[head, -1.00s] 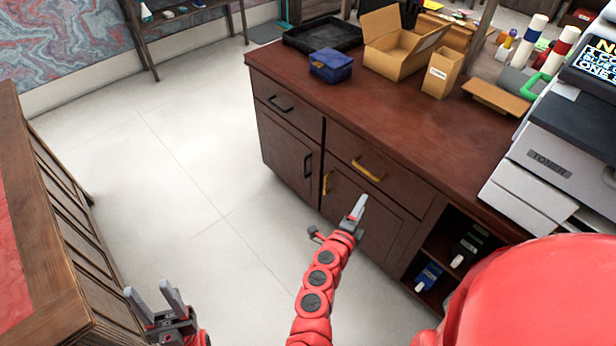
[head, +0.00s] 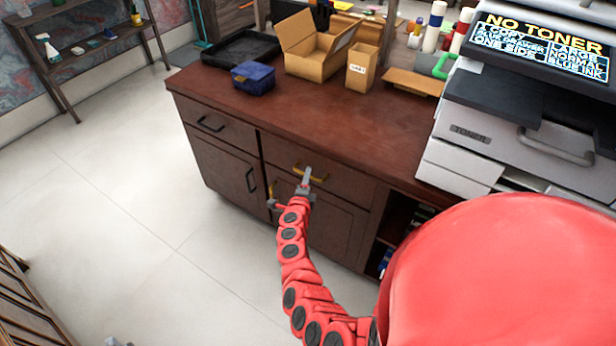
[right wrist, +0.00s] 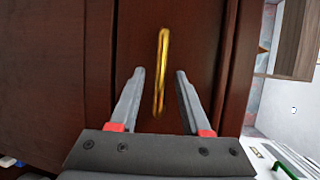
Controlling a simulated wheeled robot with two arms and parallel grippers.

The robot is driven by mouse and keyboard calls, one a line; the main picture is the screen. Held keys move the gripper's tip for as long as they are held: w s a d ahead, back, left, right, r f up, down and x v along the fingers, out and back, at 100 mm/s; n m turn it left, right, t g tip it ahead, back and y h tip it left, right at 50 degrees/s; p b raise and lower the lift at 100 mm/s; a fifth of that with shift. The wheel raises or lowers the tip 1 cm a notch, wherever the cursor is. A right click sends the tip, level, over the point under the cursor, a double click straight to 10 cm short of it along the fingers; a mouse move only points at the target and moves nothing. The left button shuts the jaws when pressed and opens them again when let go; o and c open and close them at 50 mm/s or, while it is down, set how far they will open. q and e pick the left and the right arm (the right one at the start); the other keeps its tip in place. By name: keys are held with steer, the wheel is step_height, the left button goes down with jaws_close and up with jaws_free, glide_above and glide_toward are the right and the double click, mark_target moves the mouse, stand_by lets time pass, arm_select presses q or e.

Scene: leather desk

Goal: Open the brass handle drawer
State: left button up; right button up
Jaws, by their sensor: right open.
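The brass handle (head: 320,178) is on the front of the right-hand top drawer (head: 350,184) of the dark wood cabinet. The drawer is shut flush. My right gripper (head: 306,178) is in front of this handle, with its fingers open. In the right wrist view the brass handle (right wrist: 161,70) appears upright between the two open fingers, one on each side. A gap shows on both sides of it, and the jaws hold nothing. Of my left gripper (head: 114,342), only a small grey bit shows at the bottom edge.
A black handle (head: 210,124) is on the left drawer, with doors below. A yellow door handle (head: 270,188) is just left of my right gripper. On top stand a blue box (head: 253,78), an open carton (head: 312,50) and a printer (head: 510,120).

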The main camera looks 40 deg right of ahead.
steer(key=shift+x, duration=1)
jaws_close()
stand_by(0.8)
